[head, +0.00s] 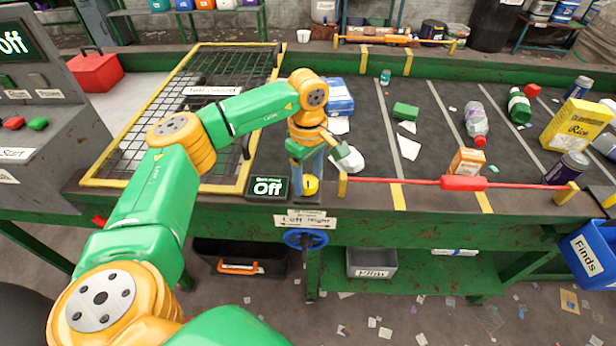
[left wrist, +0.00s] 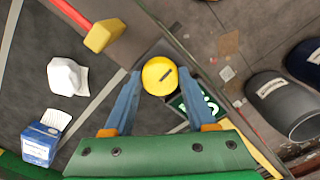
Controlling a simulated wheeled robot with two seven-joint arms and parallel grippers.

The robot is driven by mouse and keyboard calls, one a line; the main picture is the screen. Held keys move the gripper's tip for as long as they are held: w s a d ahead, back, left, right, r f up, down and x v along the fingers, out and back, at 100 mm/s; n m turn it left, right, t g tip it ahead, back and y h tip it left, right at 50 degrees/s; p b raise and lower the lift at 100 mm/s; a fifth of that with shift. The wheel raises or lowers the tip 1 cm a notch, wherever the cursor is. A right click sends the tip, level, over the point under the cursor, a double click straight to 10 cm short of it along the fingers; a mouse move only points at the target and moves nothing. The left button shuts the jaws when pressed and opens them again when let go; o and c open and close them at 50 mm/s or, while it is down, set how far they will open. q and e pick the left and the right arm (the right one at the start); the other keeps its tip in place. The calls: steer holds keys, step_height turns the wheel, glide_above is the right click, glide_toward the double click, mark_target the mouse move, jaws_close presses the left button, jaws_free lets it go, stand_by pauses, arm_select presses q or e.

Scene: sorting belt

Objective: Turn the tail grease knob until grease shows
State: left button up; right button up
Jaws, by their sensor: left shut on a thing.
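The yellow round knob (head: 310,184) sits on the belt frame's near edge, beside a small dark display (head: 268,188) reading Off. My left gripper (head: 310,174) points down over it. In the left wrist view, the blue fingers (left wrist: 159,78) are closed on either side of the knob (left wrist: 158,75), whose top shows a short dark slot mark. No grease can be made out around it; the fingers hide part of its sides. The display is partly covered by a finger in the wrist view. My right gripper is not in view.
A blue handwheel (head: 306,239) is below, under a Left Right sign (head: 306,219). A yellow-framed mesh guard (head: 190,108) lies left. Bottles and boxes lie on the dark belt (head: 365,110). A blue Finds bin (head: 590,252) hangs right.

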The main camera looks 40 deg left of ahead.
mark_target(308, 181)
arm_select(q)
steer(key=o, duration=1.4)
steer(key=shift+c, duration=0.2)
step_height(308, 181, up, 6)
steer(key=shift+r+b, duration=0.25)
steer(key=shift+b, duration=0.6)
steer(key=shift+r, duration=0.35)
